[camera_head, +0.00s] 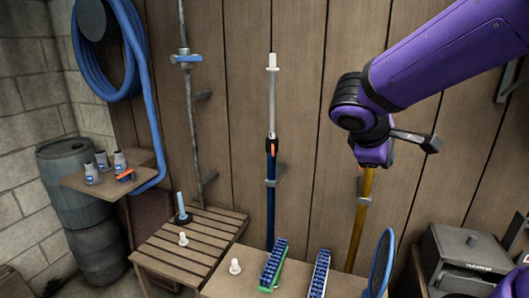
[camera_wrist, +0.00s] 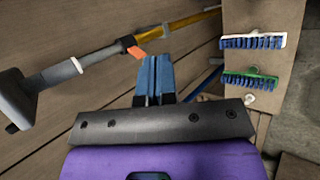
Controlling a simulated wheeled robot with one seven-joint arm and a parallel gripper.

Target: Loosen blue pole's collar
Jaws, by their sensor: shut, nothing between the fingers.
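The blue pole (camera_head: 270,195) stands upright against the plank wall in the head view, with a pale upper tube. Its black and orange collar (camera_head: 270,146) sits where the blue section meets that tube. My gripper (camera_wrist: 153,78) shows its two blue fingers side by side, shut and empty, in the wrist view. In the head view my purple wrist is right of the blue pole, and the fingers are hidden. A blue strip beside the fingers in the wrist view is probably the lower blue pole (camera_wrist: 204,84); its collar is not visible there.
The yellow pole (camera_head: 361,215) stands behind my wrist; its orange-levered collar (camera_wrist: 135,50) lies near my fingertips in the wrist view. A bench below holds a green brush (camera_head: 273,265) and a white brush (camera_head: 319,273). A slatted table (camera_head: 190,245) stands left.

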